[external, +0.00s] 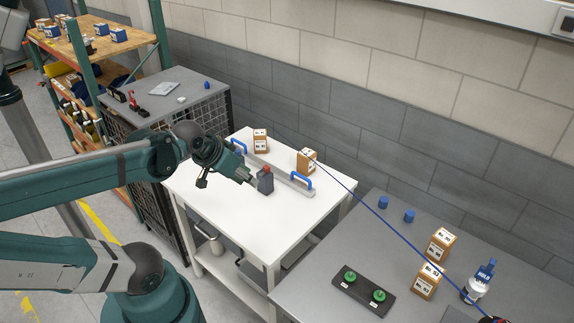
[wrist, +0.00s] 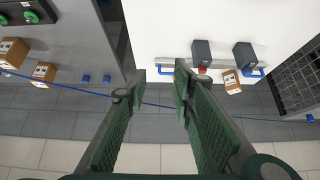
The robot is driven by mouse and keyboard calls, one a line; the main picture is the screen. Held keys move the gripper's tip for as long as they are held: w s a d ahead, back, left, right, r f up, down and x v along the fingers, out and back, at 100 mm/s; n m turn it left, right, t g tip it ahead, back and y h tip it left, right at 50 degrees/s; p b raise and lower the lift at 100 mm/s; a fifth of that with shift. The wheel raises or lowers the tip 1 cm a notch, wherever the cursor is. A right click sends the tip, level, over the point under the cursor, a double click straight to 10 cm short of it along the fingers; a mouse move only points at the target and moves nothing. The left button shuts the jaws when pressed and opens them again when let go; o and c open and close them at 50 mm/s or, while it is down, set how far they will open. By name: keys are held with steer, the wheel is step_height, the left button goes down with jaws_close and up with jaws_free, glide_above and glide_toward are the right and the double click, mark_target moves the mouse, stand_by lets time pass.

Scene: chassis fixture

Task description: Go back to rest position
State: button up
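My gripper (external: 250,180) is over the white table (external: 215,200) in the external view, beside a dark block with a red top (external: 265,182). The dark block (wrist: 202,52) shows there to the right of the fingers, with a second dark block (wrist: 244,54) farther right. A grey bar with blue handles (external: 300,181) lies on the table behind the gripper. I cannot tell from the external view how far my gripper is above the table.
Two small boxes, one at the back (external: 260,140) and one farther right (external: 306,160), stand near the bar. A grey table (external: 330,265) at right holds a green-knobbed panel (external: 363,291), boxes and a bottle (external: 479,283). A blue cable (external: 383,222) crosses above it. The white table's front is clear.

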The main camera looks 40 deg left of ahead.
steer(key=shift+f+b, duration=0.95)
steer(key=shift+f, duration=0.25)
stand_by(0.3)
